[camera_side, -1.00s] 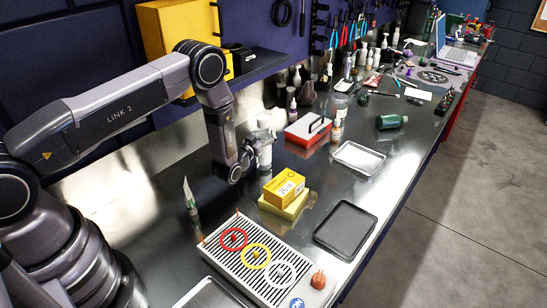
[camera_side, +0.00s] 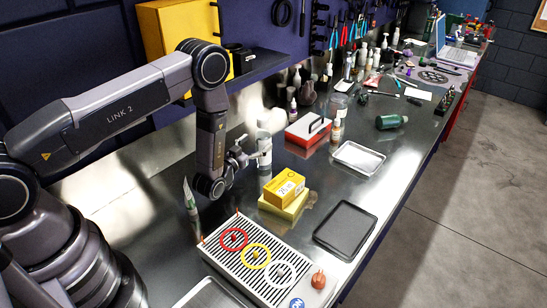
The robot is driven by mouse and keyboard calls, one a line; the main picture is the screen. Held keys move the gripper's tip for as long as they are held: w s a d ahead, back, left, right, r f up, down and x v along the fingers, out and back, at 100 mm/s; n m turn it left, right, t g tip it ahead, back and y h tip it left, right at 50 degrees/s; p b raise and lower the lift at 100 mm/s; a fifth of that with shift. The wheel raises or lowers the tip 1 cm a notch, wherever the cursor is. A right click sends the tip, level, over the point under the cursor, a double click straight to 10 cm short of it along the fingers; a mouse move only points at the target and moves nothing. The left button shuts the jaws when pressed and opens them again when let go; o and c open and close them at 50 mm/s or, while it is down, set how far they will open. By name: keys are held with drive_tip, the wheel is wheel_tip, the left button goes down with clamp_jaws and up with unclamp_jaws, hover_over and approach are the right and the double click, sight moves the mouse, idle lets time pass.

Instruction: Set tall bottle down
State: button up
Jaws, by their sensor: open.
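A tall pale bottle (camera_side: 265,147) stands upright on the metal bench, behind the yellow boxes. My gripper (camera_side: 251,149) is open just to the left of the bottle, its fingers pointing toward it. A finger overlaps the bottle's edge in the picture, and I cannot tell whether it touches. The bottle's base appears to rest on the bench.
A yellow box (camera_side: 284,186) sits on a yellow block in front of the bottle. A red-and-white case (camera_side: 307,130) stands to the right. A white tube (camera_side: 190,197) stands at left. A slatted board with rings (camera_side: 215,246) and a black tray (camera_side: 345,231) lie in front.

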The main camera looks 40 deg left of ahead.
drive_tip(key=s, duration=0.5)
drive_tip(key=shift+n+g, duration=0.3)
drive_tip(key=shift+g, duration=0.3)
drive_tip(key=w+r, duration=0.2)
drive_tip(key=r, duration=0.1)
drive_tip(key=w+r, duration=0.1)
drive_tip(key=r, duration=0.1)
drive_tip(key=shift+w+d+r, duration=0.1)
drive_tip(key=shift+d, duration=0.25)
wheel_tip(320, 180, up, 18)
drive_tip(key=g+h, duration=0.2)
drive_tip(key=g, duration=0.3)
hover_over(261, 125)
drive_tip(key=s+d, duration=0.2)
drive_tip(key=s, duration=0.5)
drive_tip(key=s+r+m+g, duration=0.1)
drive_tip(key=s+r+g, duration=0.2)
drive_tip(key=s, duration=1.3)
drive_tip(key=s+a+r+m+g, duration=0.1)
drive_tip(key=s+r+g, duration=0.2)
drive_tip(key=s, duration=1.2)
wheel_tip(261, 125, up, 3)
drive_tip(key=shift+s+a+r+h, duration=0.1)
drive_tip(key=shift+s+a+h, duration=0.05)
drive_tip(key=shift+s+h, duration=0.2)
